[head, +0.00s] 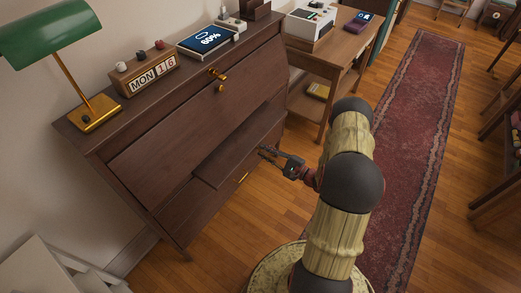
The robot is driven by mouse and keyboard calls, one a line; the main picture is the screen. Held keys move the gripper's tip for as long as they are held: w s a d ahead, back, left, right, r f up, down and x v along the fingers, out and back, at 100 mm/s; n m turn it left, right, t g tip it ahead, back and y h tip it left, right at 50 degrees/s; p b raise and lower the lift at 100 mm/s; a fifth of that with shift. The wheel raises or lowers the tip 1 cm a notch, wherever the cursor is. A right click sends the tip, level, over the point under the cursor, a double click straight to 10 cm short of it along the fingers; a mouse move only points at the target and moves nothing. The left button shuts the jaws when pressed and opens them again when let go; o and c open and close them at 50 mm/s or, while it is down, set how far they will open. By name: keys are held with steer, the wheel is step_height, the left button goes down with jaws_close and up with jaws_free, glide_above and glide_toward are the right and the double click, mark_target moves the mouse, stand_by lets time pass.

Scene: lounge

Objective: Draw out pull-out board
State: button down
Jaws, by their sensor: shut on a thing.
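The pull-out board (222,166) is a dark brown wooden slab that juts out a little from the front of the dark wooden writing desk (150,148), below its slanted front. My gripper (263,153) is at the board's front edge, right of its middle, and is shut on it. The fingers are small in the picture, and the exact place of contact is hard to make out. A brass handle (243,177) shows on the drawer front below the board.
A green lamp (45,32), a calendar block (152,72) and a tablet (208,40) stand on the desk top. A side table (322,65) with a white machine (310,24) is to the right. Bare wood floor (235,225) lies before the desk, with a red runner (420,110) beyond.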

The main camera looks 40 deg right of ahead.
steer(key=shift+s+f, duration=0.1)
steer(key=shift+s, duration=0.05)
steer(key=c, duration=2)
jaws_free()
steer(key=shift+s+d, duration=0.1)
steer(key=shift+s, duration=0.05)
steer(key=shift+o, duration=1.4)
steer(key=v, duration=1.1)
steer(key=shift+s, duration=0.4)
steer(key=shift+d, duration=0.1)
